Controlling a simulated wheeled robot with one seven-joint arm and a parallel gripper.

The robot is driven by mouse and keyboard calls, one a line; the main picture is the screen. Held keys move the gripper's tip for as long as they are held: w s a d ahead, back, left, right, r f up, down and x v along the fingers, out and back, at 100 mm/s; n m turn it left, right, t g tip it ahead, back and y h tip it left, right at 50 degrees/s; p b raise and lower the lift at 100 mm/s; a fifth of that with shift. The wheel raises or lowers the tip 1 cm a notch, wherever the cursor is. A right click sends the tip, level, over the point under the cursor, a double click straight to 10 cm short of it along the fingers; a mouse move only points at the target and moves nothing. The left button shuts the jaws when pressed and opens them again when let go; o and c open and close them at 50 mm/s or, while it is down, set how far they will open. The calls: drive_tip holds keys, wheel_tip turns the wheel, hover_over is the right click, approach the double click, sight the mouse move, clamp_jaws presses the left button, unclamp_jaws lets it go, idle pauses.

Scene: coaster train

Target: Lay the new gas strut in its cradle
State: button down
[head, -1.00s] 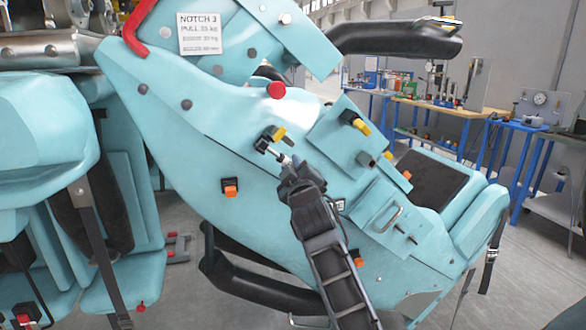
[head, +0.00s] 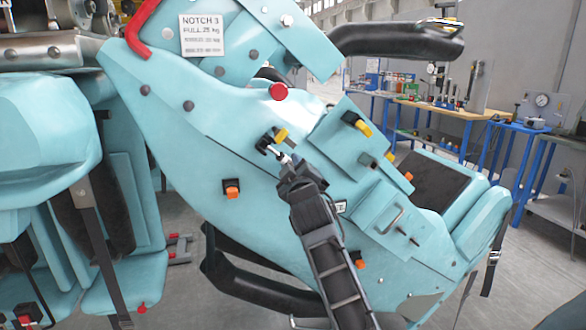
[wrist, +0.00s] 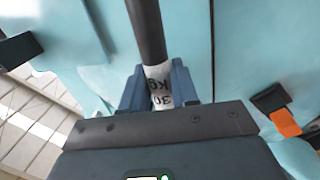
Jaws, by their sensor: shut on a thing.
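My gripper (wrist: 158,88) is shut on the gas strut, a black cylinder (wrist: 147,30) with a white "30 kg" label between the blue jaws in the wrist view. In the head view my gripper (head: 291,172) is in front of the middle of the teal seat panel (head: 200,135). A short silver rod (head: 281,156) shows just beyond its tip, close to a black fitting with a yellow tab (head: 280,135). I cannot tell whether the rod touches that fitting. Which fitting is the cradle is not clear, and my gripper hides most of the strut.
A raised teal plate (head: 335,140) with a yellow-tabbed black clip (head: 357,123) is right of my gripper. An orange-tabbed clip (head: 231,188) is to the left, and a red knob (head: 278,91) above. A black padded bar (head: 395,40) juts out at upper right. Workbenches (head: 440,108) stand behind.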

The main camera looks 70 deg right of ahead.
drive_tip(key=shift+x, duration=0.8)
drive_tip(key=c, duration=0.9)
unclamp_jaws()
drive_tip(key=shift+w, duration=0.1)
drive_tip(key=shift+o, duration=0.6)
drive_tip(key=shift+a+f, duration=0.1)
drive_tip(key=shift+f, duration=0.05)
drive_tip(key=shift+f, duration=0.1)
drive_tip(key=shift+a, duration=0.1)
drive_tip(key=shift+a+f, duration=0.15)
drive_tip(key=shift+a, duration=0.1)
drive_tip(key=b+v, duration=0.1)
drive_tip(key=v, duration=0.6)
drive_tip(key=shift+s+r+b, duration=0.35)
drive_tip(key=shift+d, duration=0.1)
